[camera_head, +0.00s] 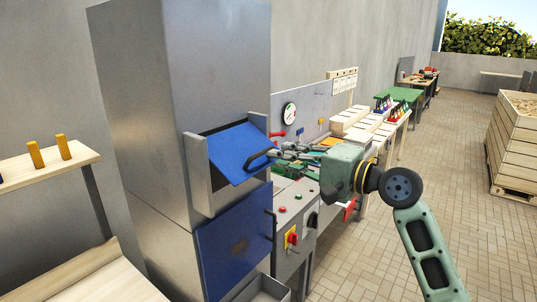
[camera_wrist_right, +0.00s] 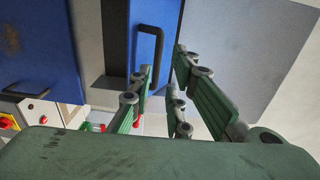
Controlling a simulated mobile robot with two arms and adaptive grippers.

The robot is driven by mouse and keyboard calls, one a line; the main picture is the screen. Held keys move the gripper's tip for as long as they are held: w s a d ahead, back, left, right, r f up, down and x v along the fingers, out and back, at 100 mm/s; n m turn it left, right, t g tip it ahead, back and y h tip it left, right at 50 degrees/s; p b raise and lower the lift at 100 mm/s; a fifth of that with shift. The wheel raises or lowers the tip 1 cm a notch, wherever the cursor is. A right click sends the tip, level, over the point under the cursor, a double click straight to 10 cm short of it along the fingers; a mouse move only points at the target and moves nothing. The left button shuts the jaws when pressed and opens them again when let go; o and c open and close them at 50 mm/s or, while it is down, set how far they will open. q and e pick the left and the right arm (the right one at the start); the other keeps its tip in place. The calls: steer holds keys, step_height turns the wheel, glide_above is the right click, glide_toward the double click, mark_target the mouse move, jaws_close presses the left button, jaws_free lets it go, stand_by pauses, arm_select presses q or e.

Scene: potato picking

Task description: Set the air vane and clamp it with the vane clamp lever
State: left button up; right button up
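My right gripper (camera_head: 276,152) is at the grey cabinet in the head view, its fingertips close to the black handle (camera_head: 258,159) of a tilted blue flap (camera_head: 232,149). In the right wrist view the gripper (camera_wrist_right: 163,66) has its fingers spread. The black handle (camera_wrist_right: 158,50) shows just beyond the gap between the fingertips; I cannot tell whether they touch it. A red lever-like part (camera_head: 277,134) sits beside a round gauge (camera_head: 289,115) behind the gripper. I cannot tell which parts are the air vane and its clamp lever. My left gripper is out of view.
The cabinet (camera_head: 140,110) has a lower blue door (camera_head: 232,245) with a side handle. A control box with a red-yellow switch (camera_head: 292,238) stands to its right. A wooden shelf (camera_head: 40,168) is at left. Tiled floor (camera_head: 450,160) is free at right; a wooden crate (camera_head: 513,150) stands beyond.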

steer(key=v, duration=0.5)
